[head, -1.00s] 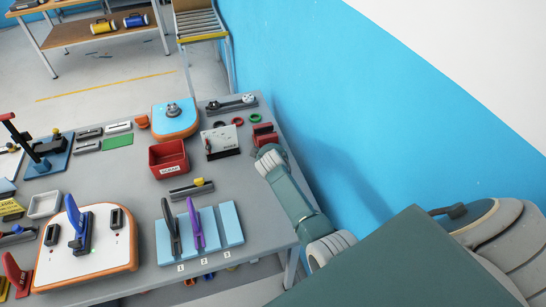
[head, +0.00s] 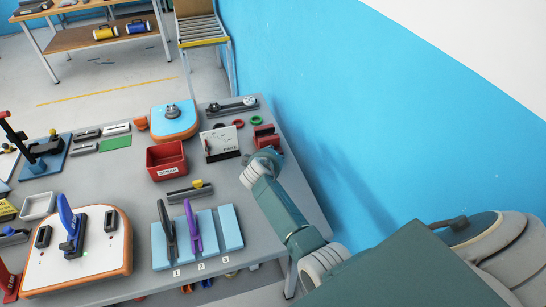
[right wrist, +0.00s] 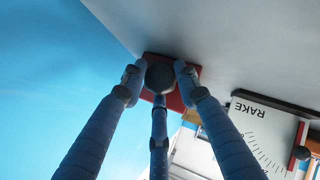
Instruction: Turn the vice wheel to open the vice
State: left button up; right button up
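The red vice (head: 265,135) stands near the right edge of the grey table. My right gripper (head: 268,154) is at its near side, small and partly hidden by its own wrist in the head view. In the right wrist view, the fingers of my right gripper (right wrist: 160,74) close around a dark round vice wheel (right wrist: 160,78). Two fingertips meet its sides and a third finger sits below it. The red vice body (right wrist: 151,58) shows behind the wheel. The jaws cannot be made out. My left gripper is not in view.
A white panel marked RAKE (right wrist: 262,130) stands close beside the vice, and a red bin (head: 166,160) is further left. Blue boards (head: 229,226) with handles lie at the front. A blue wall (head: 400,130) runs along the right.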

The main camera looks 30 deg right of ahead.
jog(key=shift+o, duration=0.5)
jog(key=shift+s+a+r, duration=0.1)
jog(key=shift+a+r, duration=0.05)
jog(key=v, duration=1.1)
jog(key=shift+s+r, duration=0.2)
jog(key=shift+a, duration=0.15)
